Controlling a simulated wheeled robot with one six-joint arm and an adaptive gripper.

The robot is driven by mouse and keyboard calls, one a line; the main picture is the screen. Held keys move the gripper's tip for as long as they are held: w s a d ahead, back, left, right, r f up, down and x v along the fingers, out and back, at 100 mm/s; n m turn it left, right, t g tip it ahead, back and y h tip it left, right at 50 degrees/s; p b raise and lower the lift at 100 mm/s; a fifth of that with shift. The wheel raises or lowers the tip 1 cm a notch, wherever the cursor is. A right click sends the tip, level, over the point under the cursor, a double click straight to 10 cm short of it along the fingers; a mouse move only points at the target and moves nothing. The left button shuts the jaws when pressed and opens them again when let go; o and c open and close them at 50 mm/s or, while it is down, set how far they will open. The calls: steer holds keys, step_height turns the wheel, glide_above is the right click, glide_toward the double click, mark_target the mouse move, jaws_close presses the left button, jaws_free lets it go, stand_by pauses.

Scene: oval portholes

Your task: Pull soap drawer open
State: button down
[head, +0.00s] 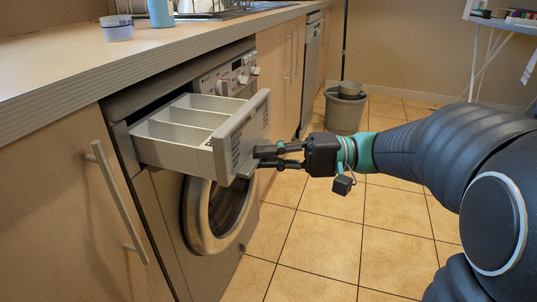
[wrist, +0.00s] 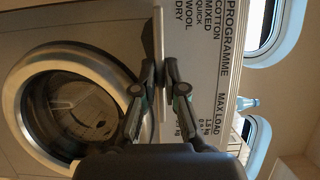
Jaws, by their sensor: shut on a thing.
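The soap drawer (head: 241,132) stands pulled out of the upper left of the washing machine (head: 225,75), and its white compartments show from above. My gripper (head: 260,155) is at the drawer's front from the right. In the wrist view, its fingers (wrist: 160,75) are closed on both sides of a thin upright grip plate (wrist: 158,40) on the drawer front. The printed drawer front (wrist: 207,75) shows beside them. The compartments look empty from here.
The round machine door (head: 217,210) is shut below the drawer. A cupboard door with a bar handle (head: 118,195) is at left. The worktop (head: 110,60) runs above. A grey bin (head: 345,108) stands on the tiles behind my gripper. Tiled floor in front is clear.

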steer(key=c, duration=1.2)
jaws_free()
steer(key=shift+c, duration=0.2)
steer(key=shift+d, duration=0.1)
steer(key=d, duration=0.7)
steer(key=shift+d, duration=0.2)
steer(key=shift+s, duration=0.1)
